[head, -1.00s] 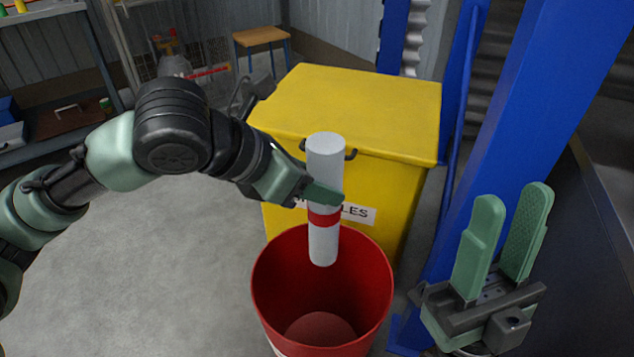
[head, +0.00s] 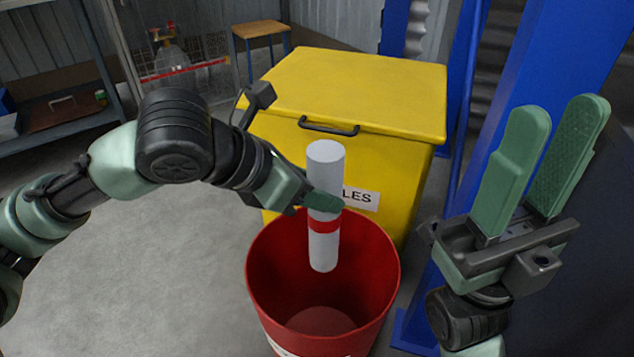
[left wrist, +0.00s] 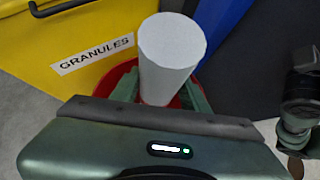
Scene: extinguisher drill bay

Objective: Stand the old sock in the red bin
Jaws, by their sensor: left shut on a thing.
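The old sock is a white upright cylinder with a red band (head: 325,167). My left gripper (head: 322,202) is shut on it around its middle, just above the red band. The red bin (head: 272,285) stands open on the floor below. The sock's lower end shows within the bin's mouth, clear of the bin floor. In the left wrist view the sock's pale top (left wrist: 172,45) faces the camera, with bits of the red bin (left wrist: 127,78) behind it. My right gripper (head: 558,108) is open and empty, at the right.
A yellow granules box (head: 350,90) with a black handle stands right behind the bin. A blue post (head: 530,70) rises at the right. A wooden-topped stool (head: 260,30) and a shelf (head: 60,115) are further back. The floor at left is clear.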

